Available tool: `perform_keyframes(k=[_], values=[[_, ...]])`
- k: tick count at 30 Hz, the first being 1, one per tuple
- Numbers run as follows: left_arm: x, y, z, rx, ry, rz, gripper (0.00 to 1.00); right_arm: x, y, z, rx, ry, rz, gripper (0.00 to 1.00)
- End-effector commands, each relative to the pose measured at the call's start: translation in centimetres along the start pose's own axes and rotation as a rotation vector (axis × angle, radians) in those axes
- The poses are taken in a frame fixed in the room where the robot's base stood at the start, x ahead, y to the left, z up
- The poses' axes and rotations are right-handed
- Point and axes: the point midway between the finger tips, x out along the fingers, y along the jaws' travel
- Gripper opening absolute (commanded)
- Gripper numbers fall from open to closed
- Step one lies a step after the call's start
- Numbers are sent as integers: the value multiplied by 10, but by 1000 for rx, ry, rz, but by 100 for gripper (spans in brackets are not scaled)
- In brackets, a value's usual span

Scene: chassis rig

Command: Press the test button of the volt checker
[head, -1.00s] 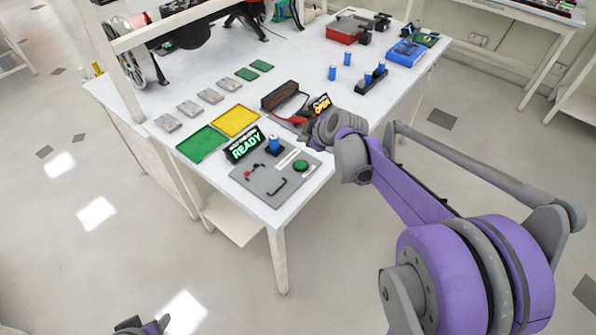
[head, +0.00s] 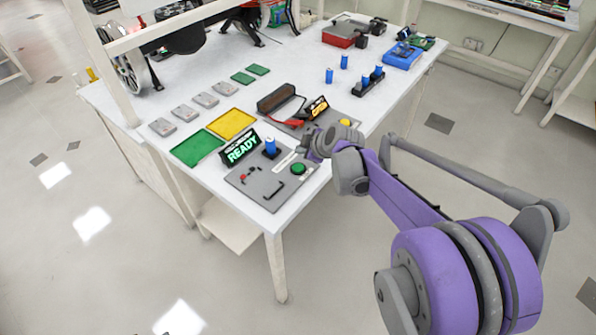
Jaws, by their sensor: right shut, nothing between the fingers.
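The volt checker (head: 248,190) is a grey panel at the near corner of the white table, with a lit sign (head: 240,151) reading READY in green. A blue cell (head: 270,145) stands upright on it. A round green button (head: 298,168) is on its right side. My right gripper (head: 304,147) is shut and empty, just behind and slightly right of the green button. It looks apart from the button, but its height above the panel is hard to judge. My left gripper is not in view.
Behind my right gripper is a second grey panel with an orange-lit sign (head: 317,107) and a yellow button (head: 345,122). A green tray (head: 196,148) and a yellow tray (head: 231,124) lie left of the checker.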

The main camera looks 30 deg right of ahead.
Motion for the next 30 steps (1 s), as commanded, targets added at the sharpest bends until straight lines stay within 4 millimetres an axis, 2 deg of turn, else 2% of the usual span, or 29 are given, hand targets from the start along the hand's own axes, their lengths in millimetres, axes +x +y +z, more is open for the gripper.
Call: perform_keyframes(k=[1, 3, 9, 30], values=[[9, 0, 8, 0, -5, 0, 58, 9, -8, 8, 0, -1, -2, 0], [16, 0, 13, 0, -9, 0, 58, 16, -13, 12, 0, -1, -2, 0], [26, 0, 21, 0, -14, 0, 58, 30, -22, 22, 0, 0, -1, 0], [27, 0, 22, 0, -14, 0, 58, 32, -23, 23, 0, 1, -1, 0]])
